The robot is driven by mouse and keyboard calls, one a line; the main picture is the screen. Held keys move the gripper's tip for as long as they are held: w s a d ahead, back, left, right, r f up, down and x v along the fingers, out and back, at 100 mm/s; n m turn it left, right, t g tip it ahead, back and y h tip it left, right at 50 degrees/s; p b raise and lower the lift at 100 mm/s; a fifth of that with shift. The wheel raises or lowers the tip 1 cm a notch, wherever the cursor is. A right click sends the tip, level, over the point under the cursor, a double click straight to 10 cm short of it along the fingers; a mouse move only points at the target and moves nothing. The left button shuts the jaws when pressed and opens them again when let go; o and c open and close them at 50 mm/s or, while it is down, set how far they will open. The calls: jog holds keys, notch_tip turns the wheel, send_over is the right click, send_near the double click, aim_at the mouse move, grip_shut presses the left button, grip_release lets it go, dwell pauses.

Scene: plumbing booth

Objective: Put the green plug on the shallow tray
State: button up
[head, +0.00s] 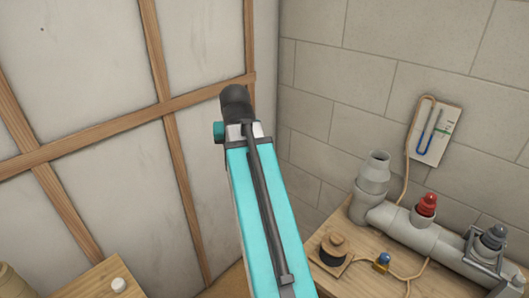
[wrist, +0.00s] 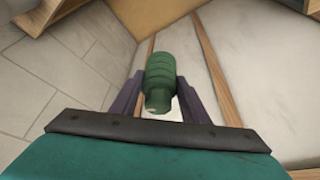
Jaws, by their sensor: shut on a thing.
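The green plug (wrist: 160,72) is in the wrist view, a ridged cylinder with a narrower end toward the camera. My gripper (wrist: 161,86) has its two dark purple fingers closed on the plug's sides and holds it up in the air. In the head view my turquoise arm rises through the middle; my gripper and the plug are not visible there. I cannot make out the shallow tray in either view.
At right in the head view, a wooden bench (head: 336,222) bears a grey pipe (head: 397,222) with a red plug (head: 427,205) and a dark grey plug (head: 494,237). A white cap (head: 118,285) sits on a wooden surface at lower left. Walls stand behind.

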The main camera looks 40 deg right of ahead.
jog(key=w+a+f+n+y, duration=0.1)
jog(key=w+a+n, duration=0.1)
jog(key=a, duration=0.8)
jog(key=w+a+f+n+y, duration=0.1)
jog(key=w+a+n, duration=0.2)
jog(key=a, duration=0.7)
jog(key=w+a+f+n+t, duration=0.1)
jog(key=w+a, duration=0.4)
jog(key=a, duration=0.5)
jog(key=shift+w+f+n+y, duration=0.3)
jog(key=shift+w+n+y, duration=0.1)
jog(key=shift+n, duration=0.3)
jog(key=shift+s, duration=0.2)
